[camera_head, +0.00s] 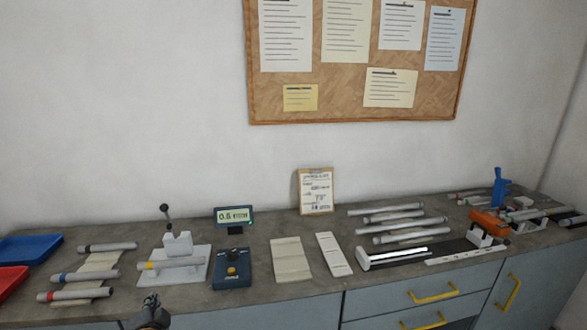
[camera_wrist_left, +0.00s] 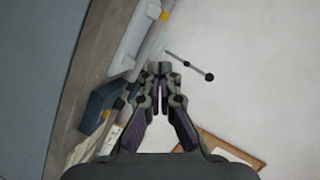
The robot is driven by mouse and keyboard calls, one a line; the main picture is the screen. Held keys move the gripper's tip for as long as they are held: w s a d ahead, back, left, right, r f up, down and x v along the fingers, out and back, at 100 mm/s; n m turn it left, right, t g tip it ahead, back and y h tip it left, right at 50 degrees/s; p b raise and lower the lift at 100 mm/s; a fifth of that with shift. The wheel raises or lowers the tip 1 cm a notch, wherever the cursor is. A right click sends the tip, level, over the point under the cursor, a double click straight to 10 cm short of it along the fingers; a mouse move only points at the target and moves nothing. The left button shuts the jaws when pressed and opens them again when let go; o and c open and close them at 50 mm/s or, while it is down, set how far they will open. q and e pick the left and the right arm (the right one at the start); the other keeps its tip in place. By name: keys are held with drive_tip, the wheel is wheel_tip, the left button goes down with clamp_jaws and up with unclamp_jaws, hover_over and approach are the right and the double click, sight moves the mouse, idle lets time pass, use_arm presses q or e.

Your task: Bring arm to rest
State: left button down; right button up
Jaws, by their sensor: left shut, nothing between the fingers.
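My left gripper (camera_head: 150,304) shows at the lower left of the head view, in front of the worktop's front edge. In the left wrist view the left gripper (camera_wrist_left: 160,68) is shut, with its fingertips together and nothing between them. A white press-like fixture with a black-knobbed lever (camera_head: 178,245) stands on the worktop beyond the gripper. The gripper looks apart from it. My right gripper is in neither view.
The grey worktop (camera_head: 290,300) bears a blue device (camera_head: 231,268), a display (camera_head: 234,216), several tubes (camera_head: 400,238), a black rail jig (camera_head: 430,252) and an orange clamp (camera_head: 489,223). Blue (camera_head: 30,248) and red (camera_head: 10,281) trays lie at left. Drawers (camera_head: 420,296) are below.

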use_arm(q)
drive_tip(key=s+d+f+n+g+h, duration=0.3)
drive_tip(key=s+d+f+g, duration=0.3)
drive_tip(key=s, duration=0.5)
drive_tip(key=s+d+f+n+g+h, duration=0.3)
drive_tip(key=s+d+f, duration=0.45)
drive_tip(key=s, duration=0.35)
wheel_tip(320, 180, down, 24)
drive_tip(key=s+a+g, duration=0.1)
drive_tip(key=a+g, duration=0.1)
drive_tip(key=a, duration=0.1)
drive_tip(key=s+f+g, duration=0.1)
drive_tip(key=s+f, duration=1.6)
drive_tip(key=s, duration=0.2)
drive_tip(key=shift+s+a+f, duration=0.3)
drive_tip(key=shift+a+f, duration=0.1)
drive_tip(key=shift+a, duration=0.05)
